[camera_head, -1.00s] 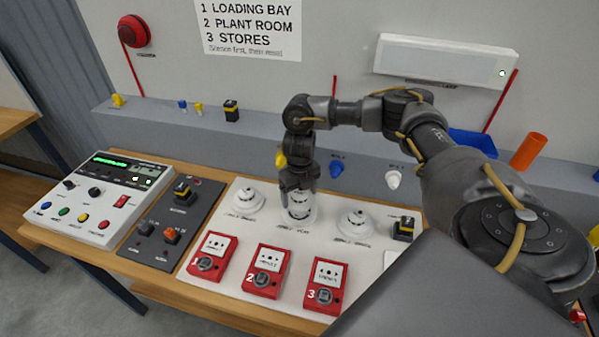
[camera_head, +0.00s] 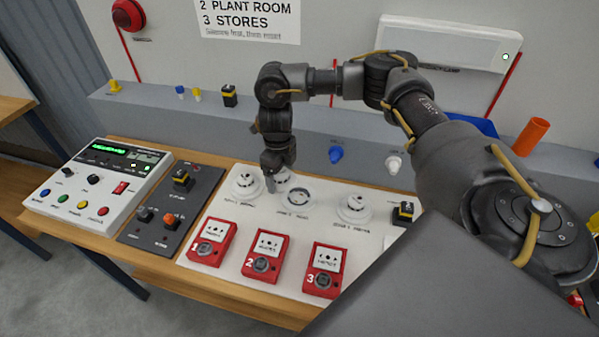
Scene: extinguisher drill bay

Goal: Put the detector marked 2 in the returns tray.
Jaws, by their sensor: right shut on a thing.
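My right gripper (camera_head: 273,174) is shut on a white detector (camera_head: 284,180), which is partly hidden behind the fingers. It is held just above the white board (camera_head: 215,212), up and left of an empty round base (camera_head: 296,195) in the middle of the detector row. Two other white detectors sit on the board, one at the left (camera_head: 245,185) and one at the right (camera_head: 355,208). The small print by the bases is too blurred to read. A blue tray-like thing (camera_head: 486,127) shows at the right behind my right arm, mostly hidden. My left gripper is out of view.
Red call points marked 1 (camera_head: 211,243), 2 (camera_head: 265,254) and 3 (camera_head: 324,269) stand in front of the detectors. A control panel (camera_head: 98,185) is at the left.

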